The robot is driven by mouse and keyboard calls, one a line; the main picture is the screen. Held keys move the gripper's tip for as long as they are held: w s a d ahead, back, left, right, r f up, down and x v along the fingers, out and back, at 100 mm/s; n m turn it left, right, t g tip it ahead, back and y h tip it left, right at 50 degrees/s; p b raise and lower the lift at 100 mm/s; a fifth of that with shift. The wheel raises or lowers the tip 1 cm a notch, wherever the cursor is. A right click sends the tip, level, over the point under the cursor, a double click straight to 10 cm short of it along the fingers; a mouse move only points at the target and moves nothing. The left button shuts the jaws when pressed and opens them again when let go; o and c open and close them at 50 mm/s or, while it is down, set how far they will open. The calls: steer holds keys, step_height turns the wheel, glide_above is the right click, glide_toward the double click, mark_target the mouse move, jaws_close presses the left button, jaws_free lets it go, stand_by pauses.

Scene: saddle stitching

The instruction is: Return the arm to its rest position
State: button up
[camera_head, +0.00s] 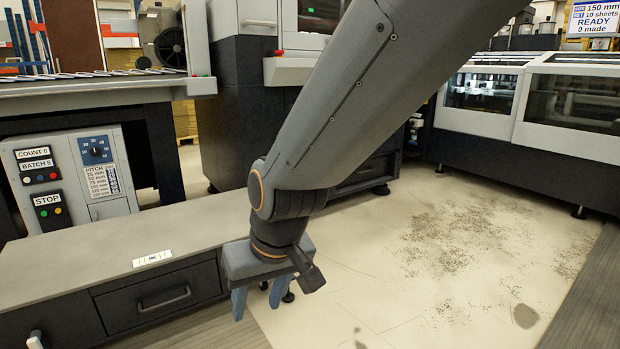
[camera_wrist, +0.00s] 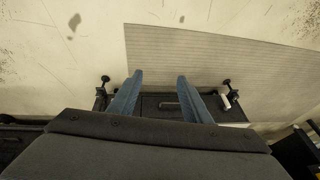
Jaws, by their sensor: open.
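My gripper (camera_head: 259,301) hangs from the arm in the head view, beside the right end of the grey bench (camera_head: 115,246), with its blue-grey fingers pointing down. The fingers are apart and nothing is between them. In the wrist view my gripper (camera_wrist: 158,80) also shows spread, empty fingers, with the floor and the dark drawer front of the bench beyond them. My arm reaches down from the top of the head view.
A dark drawer (camera_head: 158,300) is in the bench front. Machines (camera_head: 570,105) line the right back. The speckled floor (camera_head: 450,240) at right is clear.

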steer(key=s+d+r+g+h, duration=0.1)
steer(key=s+d, duration=0.3)
steer(key=s, duration=0.4)
steer(key=s+d+r+g, duration=0.2)
steer(key=s+d, duration=0.2)
steer(key=s, duration=0.4)
steer(key=d+r+m+p, duration=0.2)
steer(key=d+r+p, duration=0.4)
steer(key=r+p, duration=0.3)
steer(key=d+r+m+h+p, duration=0.1)
steer(key=d+r+p, duration=0.6)
steer(key=p, duration=0.9)
steer(key=d+r+m+h+p, duration=0.1)
steer(key=d+r+m+p, duration=0.2)
steer(key=d+r+p, duration=0.4)
step_height(320, 180, up, 6)
steer(key=p, duration=0.6)
steer(key=shift+w+f, duration=0.2)
steer(key=shift+w, duration=0.1)
